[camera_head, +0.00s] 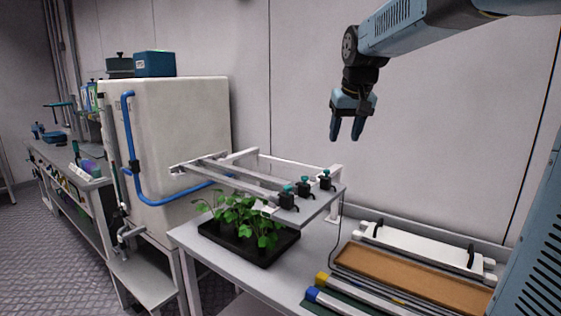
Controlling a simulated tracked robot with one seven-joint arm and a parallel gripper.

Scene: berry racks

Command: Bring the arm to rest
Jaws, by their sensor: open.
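My arm (430,25) reaches in from the upper right, with its wrist bent downward. My gripper (346,128) points down in the air, in front of the back wall and above the right end of the white rack frame. Its two blue fingers are apart, with nothing between them. It touches nothing that I can see.
A white rack frame (270,158) with several valves stands on the grey table (190,238), over a black tray of green plants (290,243). A brown tray (410,277) lies at the right. A white tank (175,120) stands left. The air around my gripper is clear.

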